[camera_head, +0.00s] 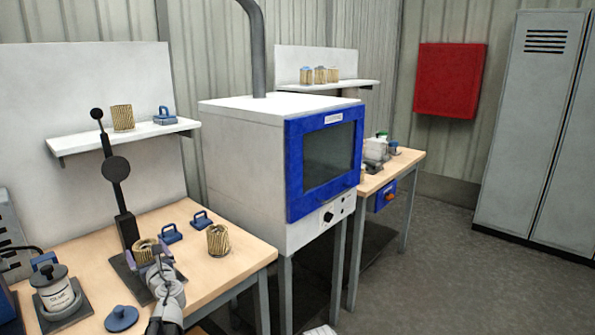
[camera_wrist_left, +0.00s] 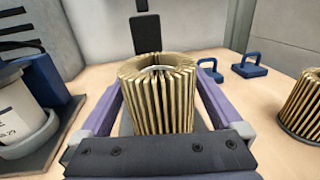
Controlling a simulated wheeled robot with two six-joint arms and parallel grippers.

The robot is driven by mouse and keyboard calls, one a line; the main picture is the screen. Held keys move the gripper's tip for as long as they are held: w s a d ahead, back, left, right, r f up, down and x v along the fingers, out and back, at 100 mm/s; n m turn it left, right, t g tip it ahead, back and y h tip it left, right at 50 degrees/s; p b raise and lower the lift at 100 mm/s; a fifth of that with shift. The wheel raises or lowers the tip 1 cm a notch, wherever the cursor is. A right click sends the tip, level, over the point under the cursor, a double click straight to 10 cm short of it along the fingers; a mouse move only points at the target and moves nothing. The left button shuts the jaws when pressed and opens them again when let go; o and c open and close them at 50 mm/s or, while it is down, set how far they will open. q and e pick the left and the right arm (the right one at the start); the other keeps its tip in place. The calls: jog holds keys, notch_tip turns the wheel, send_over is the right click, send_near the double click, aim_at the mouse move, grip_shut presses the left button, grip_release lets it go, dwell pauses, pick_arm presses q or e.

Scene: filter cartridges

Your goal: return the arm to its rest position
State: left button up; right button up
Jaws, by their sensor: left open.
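My left gripper (camera_head: 152,256) is over the near table, at the foot of the black lever press. A pleated tan filter cartridge (camera_wrist_left: 158,95) stands upright on the press's dark base between its two purple fingers. The jaws are open, with a gap on each side of the cartridge in the left wrist view. The cartridge is partly hidden by the gripper in the head view (camera_head: 142,248). My right gripper is not in view.
The black press (camera_head: 121,195) rises right behind my gripper. A glue pot (camera_head: 57,290) stands to the left, a blue lid (camera_head: 121,318) in front. Two blue handled caps and another cartridge (camera_head: 218,240) lie to the right. A blue-fronted oven (camera_head: 322,160) stands beyond the table.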

pick_arm(q)
jog(key=shift+x, duration=0.8)
jog(key=shift+r+p, duration=0.3)
jog(key=shift+s, duration=0.1)
jog(key=shift+f, duration=0.2)
jog(key=shift+s+d+f+b, duration=0.1)
jog(key=shift+d+f+b, duration=0.1)
jog(key=shift+b, duration=0.25)
jog(key=v, duration=0.8)
jog(key=shift+s+r, duration=0.1)
jog(key=x, duration=0.9)
notch_tip(320, 180, up, 13)
jog(key=p, duration=1.3)
jog(key=shift+s+d+r+p, duration=0.25)
jog(key=shift+s+d+p, duration=0.1)
